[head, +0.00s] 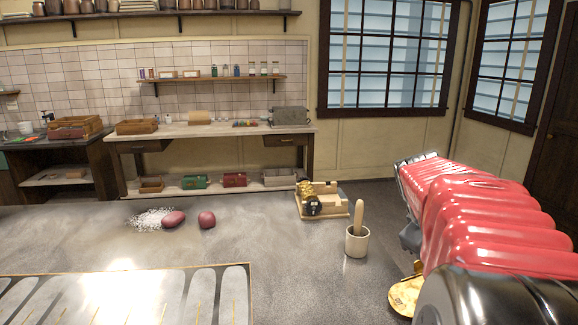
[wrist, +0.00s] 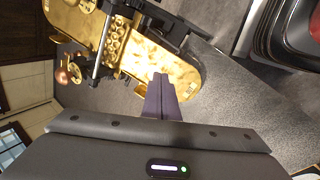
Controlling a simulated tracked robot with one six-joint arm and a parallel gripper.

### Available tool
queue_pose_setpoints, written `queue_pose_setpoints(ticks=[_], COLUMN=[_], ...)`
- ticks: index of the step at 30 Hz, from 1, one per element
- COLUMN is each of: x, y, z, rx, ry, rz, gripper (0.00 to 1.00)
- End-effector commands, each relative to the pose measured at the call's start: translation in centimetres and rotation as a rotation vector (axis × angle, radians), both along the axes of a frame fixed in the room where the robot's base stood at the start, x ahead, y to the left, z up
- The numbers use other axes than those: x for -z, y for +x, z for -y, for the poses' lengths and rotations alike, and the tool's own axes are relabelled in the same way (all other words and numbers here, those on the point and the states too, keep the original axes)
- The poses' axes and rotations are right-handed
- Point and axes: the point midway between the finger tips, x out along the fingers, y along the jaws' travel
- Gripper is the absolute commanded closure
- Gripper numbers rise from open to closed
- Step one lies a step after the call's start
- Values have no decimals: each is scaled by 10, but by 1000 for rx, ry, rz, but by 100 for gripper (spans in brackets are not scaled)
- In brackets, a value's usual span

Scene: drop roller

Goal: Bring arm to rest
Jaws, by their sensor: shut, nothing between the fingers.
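My gripper (wrist: 161,80) shows in the wrist view with its dark purple-grey fingers pressed together and nothing between them. Its fingertips lie in front of a gold-coloured plate (wrist: 180,72); I cannot tell whether they touch it. In the head view my red padded arm reaches in along the right side, beyond the counter's right edge, and my fingers are not seen there.
On the grey counter (head: 280,260) stand a brass roller device (head: 322,200) on a wooden base and a mortar (head: 357,243) with a pestle (head: 359,216). Two dark red lumps (head: 173,219) (head: 207,220) lie by white powder (head: 148,216). A framed panel (head: 249,290) lies at front left.

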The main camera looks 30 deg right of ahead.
Motion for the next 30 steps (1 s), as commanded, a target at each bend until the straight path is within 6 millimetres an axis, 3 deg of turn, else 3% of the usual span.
queue_pose_setpoints(ticks=[3, 9, 18, 24, 30], x=[13, 32, 57, 68, 63], y=[15, 28, 21, 3, -10], z=[-57, -147, -268, -333, -378], rx=[77, 188, 234, 144, 1], ry=[53, 163, 331, 417, 456], rz=[125, 292, 432, 463, 488], gripper=[100, 100, 100, 100, 100])
